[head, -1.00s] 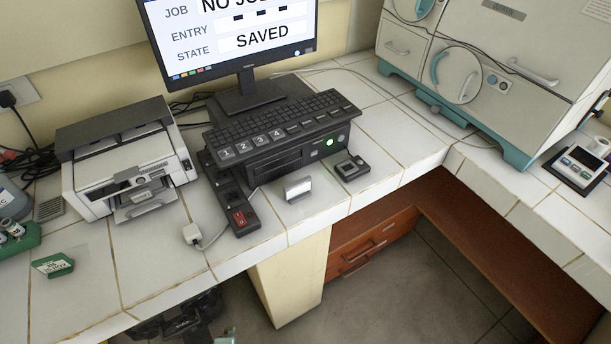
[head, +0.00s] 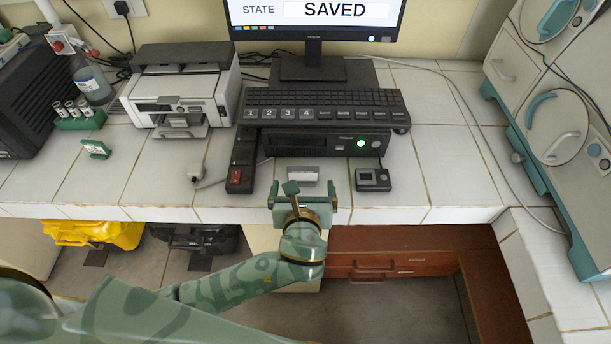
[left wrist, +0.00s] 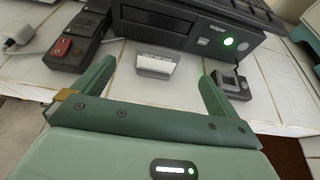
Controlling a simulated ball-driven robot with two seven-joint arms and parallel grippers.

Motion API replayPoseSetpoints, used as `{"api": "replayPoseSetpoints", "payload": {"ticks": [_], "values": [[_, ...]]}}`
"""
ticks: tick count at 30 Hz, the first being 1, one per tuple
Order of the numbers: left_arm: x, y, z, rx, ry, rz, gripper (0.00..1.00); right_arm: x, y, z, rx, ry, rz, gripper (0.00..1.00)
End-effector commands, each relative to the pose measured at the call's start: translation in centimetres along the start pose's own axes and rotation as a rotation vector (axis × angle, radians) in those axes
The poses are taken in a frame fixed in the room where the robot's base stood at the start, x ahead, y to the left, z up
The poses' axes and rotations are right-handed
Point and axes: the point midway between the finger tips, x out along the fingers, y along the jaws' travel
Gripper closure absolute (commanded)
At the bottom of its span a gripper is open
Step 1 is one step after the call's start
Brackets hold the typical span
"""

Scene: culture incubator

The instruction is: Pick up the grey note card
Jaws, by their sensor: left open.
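The grey note card (head: 303,174) is a small folded card with dark print, standing on the white tiled counter just in front of the black computer unit. In the left wrist view the card (left wrist: 155,65) is ahead, centred between the fingers. My left gripper (head: 303,191) is open and empty at the counter's front edge, on the near side of the card. Its fingers point toward the card, one to each side; whether they overlap it in depth I cannot tell. My right gripper is out of view.
A power strip with a red switch (head: 235,177) lies left of the card, and a small black device (head: 372,180) lies right of it. The computer unit (head: 330,145) with keyboard (head: 325,105) stands behind. A printer (head: 183,95) is further left. Bare tiles lie at right.

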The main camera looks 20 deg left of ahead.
Motion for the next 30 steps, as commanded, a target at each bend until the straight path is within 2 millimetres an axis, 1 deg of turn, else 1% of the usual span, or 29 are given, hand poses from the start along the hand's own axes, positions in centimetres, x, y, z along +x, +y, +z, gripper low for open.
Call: {"api": "replayPoseSetpoints", "payload": {"ticks": [1, 3, 6, 9, 14, 18, 21, 24, 30], "values": [[1.5, 0.1, -0.2, 0.001, -0.003, 0.002, 0.02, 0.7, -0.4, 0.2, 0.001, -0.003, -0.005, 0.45], [3.2, 0.1, -0.3, 0.001, -0.001, 0.002, 0.02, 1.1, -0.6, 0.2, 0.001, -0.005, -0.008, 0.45], [5.1, 0.1, -0.3, 0.000, 0.000, 0.002, 0.02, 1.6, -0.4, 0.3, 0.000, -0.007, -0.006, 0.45], [6.2, 0.0, -0.3, -0.002, 0.001, 0.000, 0.02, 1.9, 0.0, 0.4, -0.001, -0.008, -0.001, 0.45], [7.5, 0.1, -0.4, -0.002, 0.001, 0.001, 0.02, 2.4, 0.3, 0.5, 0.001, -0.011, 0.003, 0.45], [9.9, 0.3, -1.1, -0.001, 0.002, 0.002, 0.02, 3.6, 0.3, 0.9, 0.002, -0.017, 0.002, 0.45], [11.2, 0.2, -1.0, -0.002, 0.003, 0.000, 0.02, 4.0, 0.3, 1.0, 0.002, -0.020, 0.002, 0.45], [11.8, 0.3, -0.9, -0.002, 0.003, 0.000, 0.02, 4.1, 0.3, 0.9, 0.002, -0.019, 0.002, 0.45], [11.8, 0.3, -0.8, -0.003, 0.003, -0.001, 0.02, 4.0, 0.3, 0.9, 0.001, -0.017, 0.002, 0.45]]}}
